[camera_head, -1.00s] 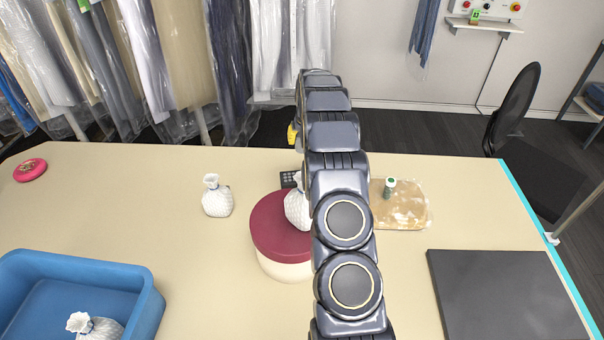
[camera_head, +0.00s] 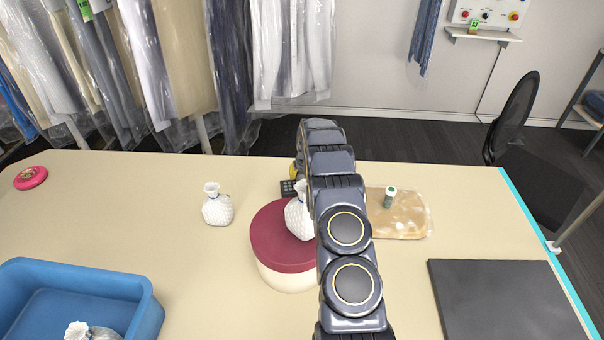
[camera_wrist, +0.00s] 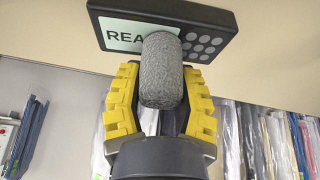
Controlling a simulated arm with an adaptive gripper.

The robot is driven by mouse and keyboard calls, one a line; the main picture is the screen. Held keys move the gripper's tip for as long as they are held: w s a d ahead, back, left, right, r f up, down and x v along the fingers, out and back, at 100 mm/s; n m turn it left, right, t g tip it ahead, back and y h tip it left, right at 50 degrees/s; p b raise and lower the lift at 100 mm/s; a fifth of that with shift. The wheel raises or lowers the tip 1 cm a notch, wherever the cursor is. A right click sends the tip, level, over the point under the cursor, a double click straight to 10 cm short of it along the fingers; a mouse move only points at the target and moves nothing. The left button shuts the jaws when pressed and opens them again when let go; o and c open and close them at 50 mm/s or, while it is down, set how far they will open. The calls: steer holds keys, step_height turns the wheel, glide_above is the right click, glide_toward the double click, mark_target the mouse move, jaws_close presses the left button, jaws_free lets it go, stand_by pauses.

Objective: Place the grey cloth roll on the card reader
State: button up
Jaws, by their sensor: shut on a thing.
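The grey cloth roll (camera_wrist: 161,75) is a short, textured cylinder in the wrist view. My gripper (camera_wrist: 160,88), with yellow-padded fingers, is shut on it. The card reader (camera_wrist: 215,39) is a dark slab with a pale screen and round keys. The roll's far end overlaps the reader's middle in the wrist view and covers part of its screen text; I cannot tell whether they touch. In the head view the card reader (camera_head: 287,188) shows partly beside my arm. Only a yellow bit of my gripper (camera_head: 293,171) shows there, and the roll is hidden.
A red-lidded round box (camera_head: 277,250) carries a white bag-shaped vase (camera_head: 298,217), close to my arm. Another white vase (camera_head: 217,206) stands left. A green-capped bottle (camera_head: 390,197) stands on a tan slab (camera_head: 412,218). A blue tub (camera_head: 148,300) and dark mat (camera_head: 505,300) lie nearer.

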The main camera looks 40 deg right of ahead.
steer(key=o, duration=0.9)
steer(key=shift+f, duration=0.15)
steer(key=shift+c, duration=0.2)
